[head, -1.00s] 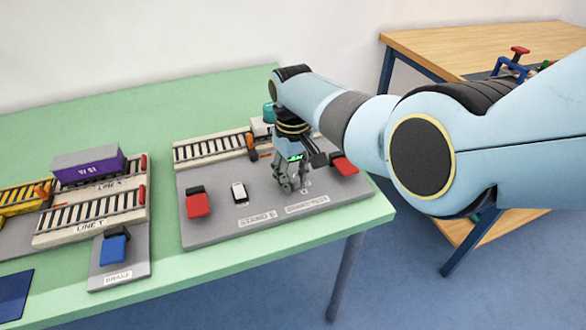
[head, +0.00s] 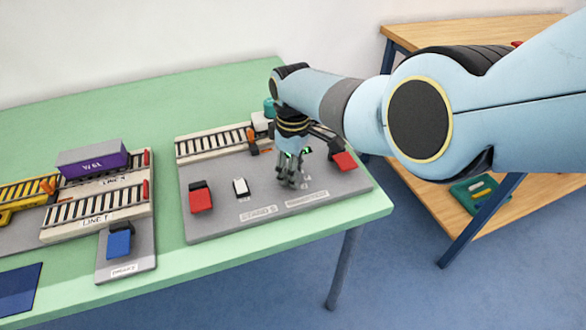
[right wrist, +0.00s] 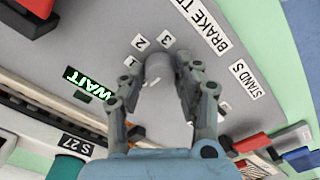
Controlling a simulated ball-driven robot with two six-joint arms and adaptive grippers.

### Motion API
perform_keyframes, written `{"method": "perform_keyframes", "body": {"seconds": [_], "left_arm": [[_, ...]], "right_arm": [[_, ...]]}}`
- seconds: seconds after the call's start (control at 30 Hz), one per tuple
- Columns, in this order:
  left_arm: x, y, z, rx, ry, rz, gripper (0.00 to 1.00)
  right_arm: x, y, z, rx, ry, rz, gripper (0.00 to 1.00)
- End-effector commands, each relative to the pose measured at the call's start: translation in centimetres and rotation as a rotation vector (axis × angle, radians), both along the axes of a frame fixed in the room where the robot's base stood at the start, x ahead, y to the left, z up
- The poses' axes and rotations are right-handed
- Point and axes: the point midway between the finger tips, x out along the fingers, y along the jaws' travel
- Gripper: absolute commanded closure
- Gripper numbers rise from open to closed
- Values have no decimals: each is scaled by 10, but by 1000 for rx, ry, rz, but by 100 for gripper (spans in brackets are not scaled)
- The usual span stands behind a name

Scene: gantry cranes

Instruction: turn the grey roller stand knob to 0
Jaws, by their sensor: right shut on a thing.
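The grey roller stand knob (right wrist: 158,68) is a short round knob on the grey board, seen in the right wrist view with number labels 1 (right wrist: 130,61), 2 (right wrist: 139,42) and 3 (right wrist: 167,38) around it. I do not see a 0 label, and I cannot tell which number the knob points to. My right gripper (right wrist: 161,75) is shut on the knob from above, one finger on each side. In the head view my right gripper (head: 289,184) is low over the right part of the board and hides the knob. My left gripper is not in view.
A green WAIT display (right wrist: 88,81) is beside the knob. A blue brake switch (head: 119,242) and a purple wagon (head: 92,161) stand left.

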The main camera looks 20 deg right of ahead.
Motion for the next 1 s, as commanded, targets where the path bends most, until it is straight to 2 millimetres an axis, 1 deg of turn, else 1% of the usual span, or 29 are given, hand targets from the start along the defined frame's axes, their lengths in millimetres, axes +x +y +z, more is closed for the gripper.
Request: {"method": "perform_keyframes", "body": {"seconds": [0.4,0.43,0.57,0.6,0.87,1.0], "left_arm": [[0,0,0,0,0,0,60],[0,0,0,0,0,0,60],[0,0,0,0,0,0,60],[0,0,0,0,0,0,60],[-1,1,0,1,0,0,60],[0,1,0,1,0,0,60]], "right_arm": [[1,0,0,0,-1,6,100],[1,0,0,0,-1,6,64],[1,0,0,0,-1,6,47],[0,0,0,0,-1,6,45],[0,0,1,-1,-1,5,45],[1,0,7,0,-1,6,45]]}}
